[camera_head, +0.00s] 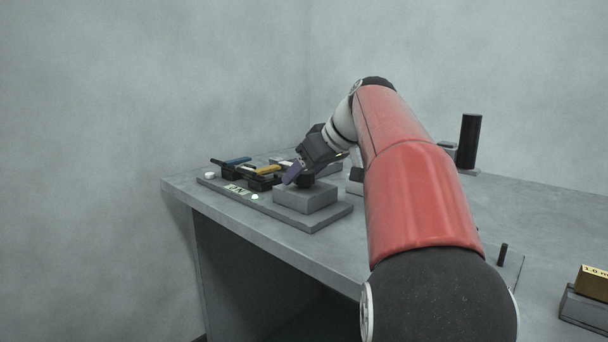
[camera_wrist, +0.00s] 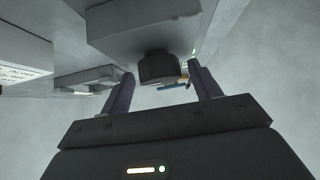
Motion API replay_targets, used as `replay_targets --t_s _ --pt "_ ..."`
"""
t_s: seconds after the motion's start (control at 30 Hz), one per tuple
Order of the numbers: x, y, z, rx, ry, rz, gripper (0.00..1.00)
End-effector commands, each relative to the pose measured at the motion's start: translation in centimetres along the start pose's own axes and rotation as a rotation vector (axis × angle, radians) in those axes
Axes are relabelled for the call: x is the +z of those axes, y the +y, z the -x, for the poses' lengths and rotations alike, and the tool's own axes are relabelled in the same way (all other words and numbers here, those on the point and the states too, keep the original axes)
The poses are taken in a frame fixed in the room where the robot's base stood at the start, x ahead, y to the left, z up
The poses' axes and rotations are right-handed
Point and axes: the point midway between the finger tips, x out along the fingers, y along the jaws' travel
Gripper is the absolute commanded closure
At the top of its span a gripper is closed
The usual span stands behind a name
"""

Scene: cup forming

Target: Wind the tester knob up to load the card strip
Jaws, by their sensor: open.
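The tester is a grey block (camera_head: 304,197) on a flat base plate (camera_head: 318,220) near the table's left front edge. Its dark round knob (camera_head: 306,181) sits at the block in the head view. In the wrist view the knob (camera_wrist: 157,68) shows between the two purple fingers of my gripper (camera_wrist: 161,77), with gaps on both sides. In the head view my gripper (camera_head: 296,173) is tilted down at the knob and partly covers it. It is open and empty. A thin blue strip (camera_wrist: 173,86) shows beyond the knob; I cannot tell if it is the card strip.
Black holders with a blue piece (camera_head: 238,160) and a yellow piece (camera_head: 267,169) stand left of the block. A small label (camera_head: 237,189) and a green light (camera_head: 255,197) are in front. A black cylinder (camera_head: 469,141) stands at the back right.

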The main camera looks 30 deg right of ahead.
Motion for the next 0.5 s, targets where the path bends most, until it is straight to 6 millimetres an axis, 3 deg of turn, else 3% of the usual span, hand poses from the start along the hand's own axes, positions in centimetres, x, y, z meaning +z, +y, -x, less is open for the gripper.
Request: replay_targets --t_s 0.33,0.5 --pt "-0.02 -0.04 -0.58 0.0 0.0 0.0 0.37" --pt "-0.02 -0.05 -0.56 0.0 0.0 0.0 0.6"
